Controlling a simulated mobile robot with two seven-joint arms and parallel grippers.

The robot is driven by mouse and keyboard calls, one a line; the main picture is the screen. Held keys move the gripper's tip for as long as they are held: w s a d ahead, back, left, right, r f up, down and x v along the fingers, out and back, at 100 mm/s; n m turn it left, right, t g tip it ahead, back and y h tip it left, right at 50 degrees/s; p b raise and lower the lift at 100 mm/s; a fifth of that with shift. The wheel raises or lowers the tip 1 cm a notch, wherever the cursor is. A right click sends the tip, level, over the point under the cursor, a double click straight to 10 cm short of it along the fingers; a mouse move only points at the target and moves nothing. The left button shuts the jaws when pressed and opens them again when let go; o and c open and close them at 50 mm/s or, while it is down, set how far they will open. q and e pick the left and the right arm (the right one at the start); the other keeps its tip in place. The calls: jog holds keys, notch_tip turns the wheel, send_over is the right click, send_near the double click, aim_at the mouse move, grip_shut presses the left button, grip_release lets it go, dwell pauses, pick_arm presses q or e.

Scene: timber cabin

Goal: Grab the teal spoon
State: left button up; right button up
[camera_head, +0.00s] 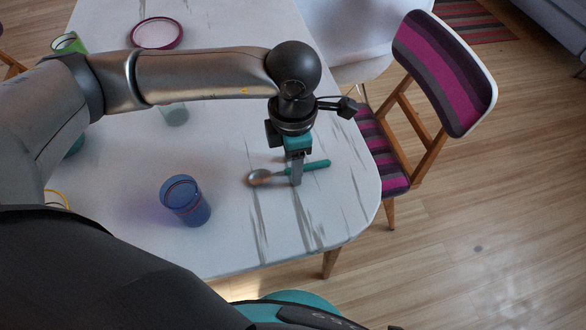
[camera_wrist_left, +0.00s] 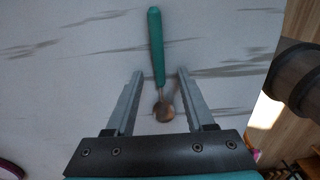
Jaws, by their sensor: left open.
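The teal spoon (camera_head: 318,165) lies on the white table near its right end, with its teal handle to the right and its metal bowl to the left. My left gripper (camera_head: 296,181) points down over the spoon and hides part of its middle. In the left wrist view the spoon (camera_wrist_left: 156,50) runs between the two open fingers of my left gripper (camera_wrist_left: 155,76), touching neither. Its bowl lies towards the palm and its handle reaches out past the fingertips. I cannot tell the exact height of the fingertips above the table. My right gripper is not in view.
A blue cup (camera_head: 186,203) stands left of the spoon on the white table (camera_head: 225,240). A pink-rimmed plate (camera_head: 157,33) and a green cup (camera_head: 68,43) are farther back. A striped chair (camera_head: 440,75) stands close to the table's right edge. The table front of the spoon is clear.

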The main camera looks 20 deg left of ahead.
pick_arm(q)
jog(key=shift+f, duration=0.1)
grip_shut()
dwell(0.4)
